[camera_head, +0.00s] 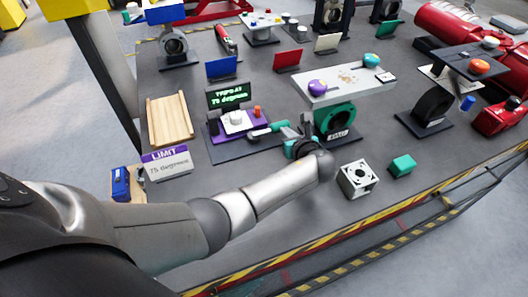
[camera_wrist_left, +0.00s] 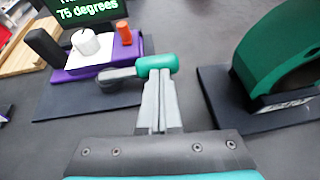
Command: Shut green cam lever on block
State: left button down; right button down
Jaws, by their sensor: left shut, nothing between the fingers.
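The cam lever has a grey arm and a green handle (camera_head: 280,126). It sticks out to the right of a purple block (camera_head: 214,131) that carries a white cylinder and an orange peg. In the left wrist view the green handle (camera_wrist_left: 156,65) lies just beyond my fingertips, and the purple block (camera_wrist_left: 80,73) is at upper left. My left gripper (camera_wrist_left: 159,86) is shut and empty, with its tips at the near side of the handle. I cannot tell whether they touch it. In the head view the left gripper (camera_head: 291,143) is partly hidden by its wrist.
A display reading 75 degrees (camera_head: 228,96) stands behind the block. A white cube (camera_head: 357,179) and a green box (camera_head: 402,165) sit nearer the table edge.

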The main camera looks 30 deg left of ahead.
pick_arm(q)
jog(key=shift+w+a+r, duration=0.1)
jog(key=shift+w+a, duration=0.05)
jog(key=shift+w, duration=0.15)
dwell(0.4)
pick_arm(e)
jog(key=shift+r, duration=0.15)
